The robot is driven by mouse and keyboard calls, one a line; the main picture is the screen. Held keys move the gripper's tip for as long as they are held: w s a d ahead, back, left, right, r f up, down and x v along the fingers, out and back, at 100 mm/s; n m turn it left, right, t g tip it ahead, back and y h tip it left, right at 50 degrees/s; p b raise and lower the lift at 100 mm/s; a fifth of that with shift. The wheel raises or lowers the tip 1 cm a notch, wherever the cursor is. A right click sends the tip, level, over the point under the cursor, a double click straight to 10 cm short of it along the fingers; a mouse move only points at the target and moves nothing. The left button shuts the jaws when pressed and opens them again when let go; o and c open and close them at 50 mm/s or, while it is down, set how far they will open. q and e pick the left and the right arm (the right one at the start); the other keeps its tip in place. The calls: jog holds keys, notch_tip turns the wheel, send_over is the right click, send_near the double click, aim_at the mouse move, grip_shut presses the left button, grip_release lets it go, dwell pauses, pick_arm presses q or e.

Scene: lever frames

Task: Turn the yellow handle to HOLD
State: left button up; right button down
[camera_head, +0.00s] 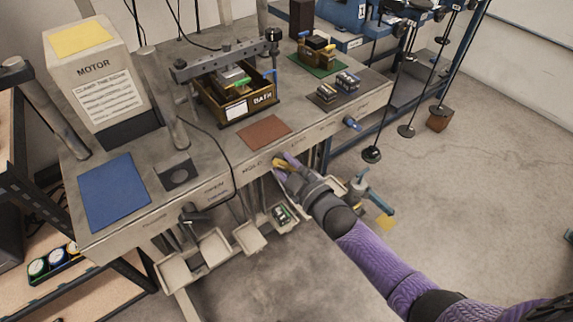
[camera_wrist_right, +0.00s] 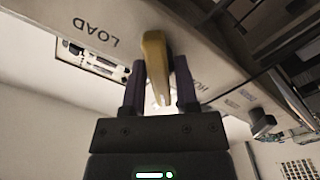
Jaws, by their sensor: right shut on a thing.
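The yellow handle (camera_head: 281,163) is on the front edge of the bench in the head view. In the right wrist view the yellow handle (camera_wrist_right: 155,62) stands between my two dark fingers. My right gripper (camera_head: 287,164), also in the right wrist view (camera_wrist_right: 160,88), is shut on it. The word LOAD (camera_wrist_right: 92,34) shows on the panel to the left of the handle there. The lettering of HOLD (camera_wrist_right: 197,84) is to the right, partly hidden by a finger. In the head view, HOLD (camera_head: 253,164) is left of the handle. My left gripper is not in view.
A blue knob (camera_head: 352,124) sits further right along the bench front. Open bins (camera_head: 250,237) hang below the edge. A wooden BATH box (camera_head: 236,103) and a brown mat (camera_head: 264,132) are on the bench.

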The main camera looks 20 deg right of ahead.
jog(key=shift+n, duration=0.3)
dwell(0.4)
jog(key=c, duration=0.6)
grip_release()
jog(key=shift+o, duration=0.2)
jog(key=shift+s, duration=0.1)
jog(key=shift+s+d, duration=0.15)
jog(key=shift+s, duration=0.15)
jog(key=p+v, duration=0.2)
jog(key=v, duration=0.7)
